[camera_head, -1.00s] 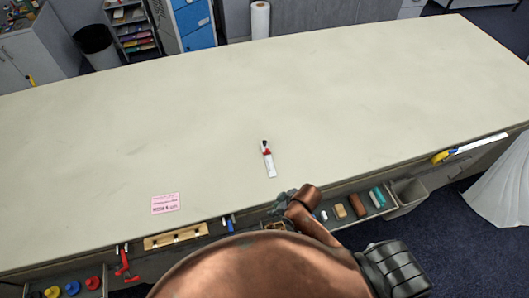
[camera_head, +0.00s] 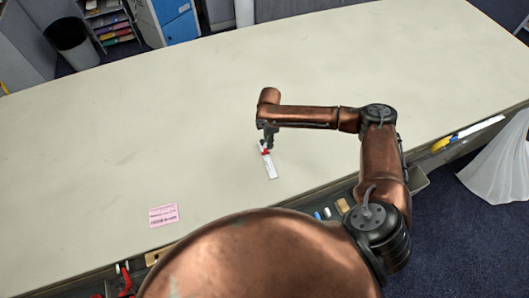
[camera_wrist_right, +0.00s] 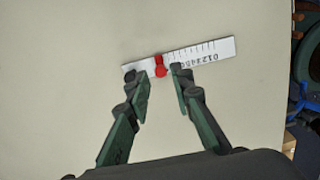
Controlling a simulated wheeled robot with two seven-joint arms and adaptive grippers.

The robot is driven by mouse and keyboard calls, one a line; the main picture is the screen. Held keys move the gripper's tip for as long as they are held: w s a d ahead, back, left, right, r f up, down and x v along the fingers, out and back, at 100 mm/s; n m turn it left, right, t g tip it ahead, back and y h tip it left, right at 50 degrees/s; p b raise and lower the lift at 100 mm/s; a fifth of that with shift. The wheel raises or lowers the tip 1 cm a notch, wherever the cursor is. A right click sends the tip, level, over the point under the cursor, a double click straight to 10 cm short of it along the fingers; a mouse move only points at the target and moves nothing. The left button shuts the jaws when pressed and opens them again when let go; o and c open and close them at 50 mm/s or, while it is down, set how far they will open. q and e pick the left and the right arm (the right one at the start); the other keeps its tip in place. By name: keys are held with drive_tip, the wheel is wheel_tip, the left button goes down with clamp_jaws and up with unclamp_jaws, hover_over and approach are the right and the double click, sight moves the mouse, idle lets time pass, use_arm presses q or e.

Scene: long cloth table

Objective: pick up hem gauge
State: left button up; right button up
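The hem gauge (camera_head: 270,165) is a short white ruler with black marks and a red slider, lying flat on the cream table. In the right wrist view the hem gauge (camera_wrist_right: 200,56) lies across the top, just beyond my fingertips, with the red slider (camera_wrist_right: 160,67) between their lines. My right gripper (camera_head: 267,142) is over the gauge's far end in the head view. Its two dark green fingers (camera_wrist_right: 160,85) are apart with nothing between them in the right wrist view. My left gripper is not in view.
A pink card (camera_head: 163,215) lies on the table (camera_head: 120,130) near the front edge. Drawers with small items run along the front, partly hidden by my arm. A yellow-handled tool (camera_head: 441,144) is at the right edge. The table around the gauge is clear.

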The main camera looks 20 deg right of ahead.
sight(265, 149)
drive_tip(key=f, duration=0.2)
drive_tip(key=f+p, duration=0.1)
drive_tip(key=f, duration=0.2)
drive_tip(key=a+f, duration=0.1)
drive_tip(key=f, duration=0.1)
drive_tip(key=shift+w+a+f+p, duration=0.1)
drive_tip(key=shift+w+f+p, duration=0.05)
drive_tip(key=shift+w+p, duration=0.15)
drive_tip(key=shift+s+f, duration=0.1)
clamp_jaws()
